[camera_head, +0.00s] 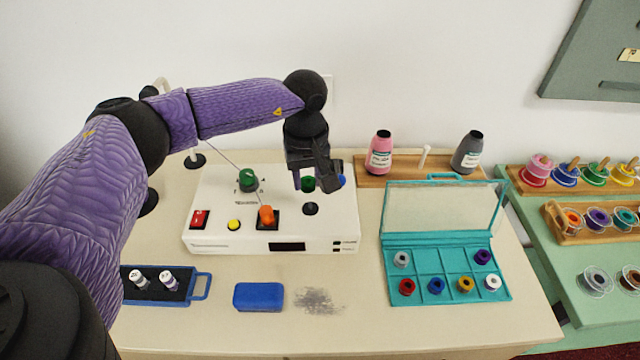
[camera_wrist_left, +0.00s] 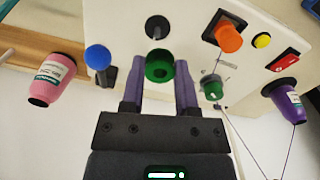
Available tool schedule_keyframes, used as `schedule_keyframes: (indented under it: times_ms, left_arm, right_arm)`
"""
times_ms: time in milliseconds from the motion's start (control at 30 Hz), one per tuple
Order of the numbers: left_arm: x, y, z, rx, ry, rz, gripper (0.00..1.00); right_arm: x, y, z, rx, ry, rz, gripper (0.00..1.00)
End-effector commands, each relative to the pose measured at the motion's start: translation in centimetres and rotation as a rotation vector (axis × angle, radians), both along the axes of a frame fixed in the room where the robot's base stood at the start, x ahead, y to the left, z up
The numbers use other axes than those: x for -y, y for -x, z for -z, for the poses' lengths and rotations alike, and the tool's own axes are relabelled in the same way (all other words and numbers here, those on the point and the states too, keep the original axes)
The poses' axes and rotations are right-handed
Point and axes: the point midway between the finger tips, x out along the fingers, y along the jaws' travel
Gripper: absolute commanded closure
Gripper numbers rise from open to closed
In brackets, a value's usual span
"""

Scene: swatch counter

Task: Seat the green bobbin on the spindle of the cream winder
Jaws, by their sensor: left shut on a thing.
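The cream winder (camera_head: 215,215) stands at the middle of the counter. My left gripper (camera_head: 313,181) hangs over the winder's right part, its fingers shut on the green bobbin (camera_head: 308,184). In the left wrist view the green bobbin (camera_wrist_left: 159,66) sits between the two purple fingers (camera_wrist_left: 158,88). A dark round base with a short post, seemingly the spindle (camera_head: 310,208), is on the winder's top; it also shows in the left wrist view (camera_wrist_left: 157,27), apart from the bobbin. The bobbin's height above the winder is unclear. My right gripper is out of view.
A green dial (camera_head: 248,179), orange switch (camera_head: 266,215), yellow button (camera_head: 234,225) and blue knob (camera_wrist_left: 98,57) surround the spindle area. A thread runs to the dial. The open teal case (camera_head: 445,286) with several bobbins stands right. A blue block (camera_head: 258,296) lies in front.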

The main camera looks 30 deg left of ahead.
Motion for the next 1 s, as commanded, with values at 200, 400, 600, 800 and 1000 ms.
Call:
schedule_keyframes:
  times_ms: [200,400,600,800,1000]
  left_arm:
    - [-0.4,-0.1,0.5,-0.001,0.001,-0.019,1.00]
    - [-0.4,-0.1,1.6,-0.002,0.001,-0.018,1.00]
    - [-0.4,-0.1,3.0,-0.003,0.000,-0.018,1.00]
    - [-0.4,-0.1,4.4,-0.002,0.001,-0.018,1.00]
    - [-0.3,-0.1,5.7,-0.001,0.000,-0.017,1.00]
  right_arm:
    - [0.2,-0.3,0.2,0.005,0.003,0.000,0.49]
    - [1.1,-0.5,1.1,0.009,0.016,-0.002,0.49]
    - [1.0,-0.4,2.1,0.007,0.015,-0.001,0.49]
    - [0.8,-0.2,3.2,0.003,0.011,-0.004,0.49]
    - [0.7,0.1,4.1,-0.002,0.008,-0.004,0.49]
